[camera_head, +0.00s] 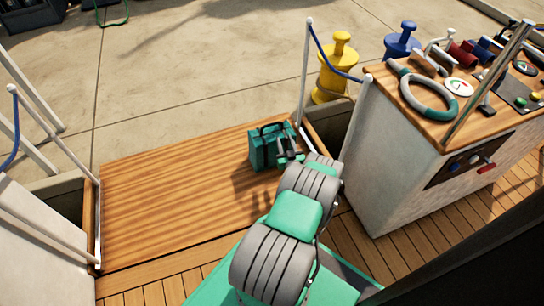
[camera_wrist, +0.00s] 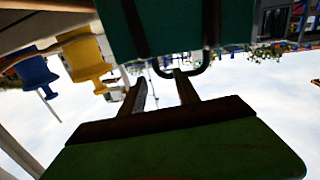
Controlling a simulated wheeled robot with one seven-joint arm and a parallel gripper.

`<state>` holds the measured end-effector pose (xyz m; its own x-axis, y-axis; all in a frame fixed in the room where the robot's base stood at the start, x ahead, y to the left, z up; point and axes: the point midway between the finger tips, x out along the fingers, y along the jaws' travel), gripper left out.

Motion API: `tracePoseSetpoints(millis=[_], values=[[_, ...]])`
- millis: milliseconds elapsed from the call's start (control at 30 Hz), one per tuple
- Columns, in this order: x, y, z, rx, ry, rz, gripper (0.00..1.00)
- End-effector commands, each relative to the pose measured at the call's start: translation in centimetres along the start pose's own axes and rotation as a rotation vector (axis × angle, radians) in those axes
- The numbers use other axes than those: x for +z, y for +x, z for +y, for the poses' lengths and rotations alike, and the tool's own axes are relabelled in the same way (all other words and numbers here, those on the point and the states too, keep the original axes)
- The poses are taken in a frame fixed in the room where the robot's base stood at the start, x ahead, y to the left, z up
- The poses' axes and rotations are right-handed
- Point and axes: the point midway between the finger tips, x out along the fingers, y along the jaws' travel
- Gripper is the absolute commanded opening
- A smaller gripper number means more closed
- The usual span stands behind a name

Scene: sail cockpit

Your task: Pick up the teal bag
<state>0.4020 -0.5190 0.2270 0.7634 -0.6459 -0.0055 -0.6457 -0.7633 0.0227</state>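The teal bag (camera_head: 264,148), boxy with dark straps and a dark top handle, is upright at the far right of the wooden platform (camera_head: 165,205). I cannot tell whether its base touches the boards. My gripper (camera_head: 290,150) is at the bag's right side, partly covering it. In the wrist view, which is upside down, the teal bag (camera_wrist: 175,22) fills the top middle. Its dark handle (camera_wrist: 202,65) curves toward my gripper (camera_wrist: 160,82). The two fingers are apart with a gap between them, their tips close to the handle. Whether they touch it is unclear.
A white console (camera_head: 405,165) with a wooden top and loose gear stands to the right. A yellow bollard (camera_head: 336,70) and a blue bollard (camera_head: 402,40) stand behind. Posts with a blue rope (camera_head: 333,60) flank the platform. The platform's left part is clear.

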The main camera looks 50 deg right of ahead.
Motion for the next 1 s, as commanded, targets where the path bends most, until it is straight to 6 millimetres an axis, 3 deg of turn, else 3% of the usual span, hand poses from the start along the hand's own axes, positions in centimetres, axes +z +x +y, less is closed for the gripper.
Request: tracePoseSetpoints(millis=[100,533,767,1000], values=[[0.8,0.3,0.8,0.026,0.000,0.009,0.38],[1.2,7.0,0.8,0.022,0.001,0.006,0.38],[0.9,7.2,0.9,0.024,0.002,0.005,0.38],[0.9,7.2,0.9,0.023,0.002,0.005,0.18]])
